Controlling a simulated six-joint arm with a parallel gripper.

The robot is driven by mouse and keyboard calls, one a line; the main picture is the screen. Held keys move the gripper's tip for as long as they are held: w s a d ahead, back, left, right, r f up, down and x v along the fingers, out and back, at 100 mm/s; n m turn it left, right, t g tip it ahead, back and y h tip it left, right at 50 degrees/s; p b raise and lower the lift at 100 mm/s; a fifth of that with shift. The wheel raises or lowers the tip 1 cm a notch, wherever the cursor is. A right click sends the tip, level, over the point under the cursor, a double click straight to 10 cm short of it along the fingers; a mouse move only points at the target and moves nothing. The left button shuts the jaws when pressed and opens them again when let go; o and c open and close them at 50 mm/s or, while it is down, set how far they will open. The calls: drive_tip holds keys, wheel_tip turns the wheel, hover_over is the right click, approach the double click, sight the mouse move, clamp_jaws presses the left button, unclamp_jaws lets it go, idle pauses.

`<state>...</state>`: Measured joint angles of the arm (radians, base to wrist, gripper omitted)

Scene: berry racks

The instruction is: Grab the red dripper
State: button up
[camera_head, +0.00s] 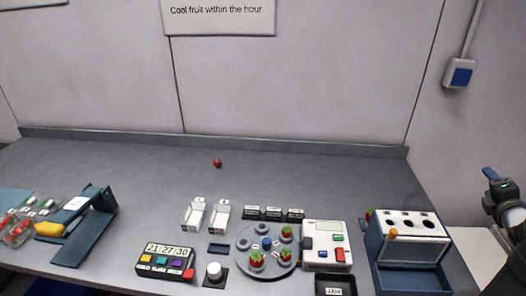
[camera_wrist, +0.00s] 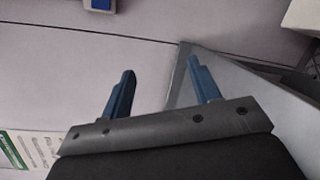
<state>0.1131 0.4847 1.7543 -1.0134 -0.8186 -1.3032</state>
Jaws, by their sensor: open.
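No thing in view is clearly a dripper. A small round red object (camera_head: 217,163) lies alone on the back part of the grey counter (camera_head: 310,175). Strawberry-like red things with green tops (camera_head: 257,260) sit on a round grey plate (camera_head: 243,243) at the front middle. My gripper (camera_wrist: 161,66) is open and empty in the wrist view, its two blue fingers apart in front of a plain wall. In the head view it is at the far right edge, beyond the blue box and far from the red object.
A blue box with holes in its white top (camera_head: 413,222) stands at the right. A white keypad device (camera_head: 326,245), a timer (camera_head: 166,261) and two white trays (camera_head: 194,214) stand at the front. Clear packs with red contents (camera_head: 18,228) lie far left. The back counter is mostly free.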

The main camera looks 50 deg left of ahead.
drive_tip(key=w+a+m+h, duration=0.1)
drive_tip(key=w+a+m, duration=0.25)
drive_tip(key=a, duration=0.55)
drive_tip(key=w+a+m+h, duration=0.15)
drive_tip(key=w+a, duration=0.25)
drive_tip(key=a, duration=0.4)
drive_tip(key=a+m+g, duration=0.2)
drive_tip(key=a+m, duration=0.1)
drive_tip(key=a, duration=0.7)
drive_tip(key=m+g, duration=0.4)
drive_tip(key=g, duration=0.8)
hover_over(218, 162)
drive_tip(key=d, duration=0.4)
drive_tip(key=f, duration=1.4)
drive_tip(key=shift+a+f, duration=0.25)
drive_tip(key=shift+x, duration=3.1)
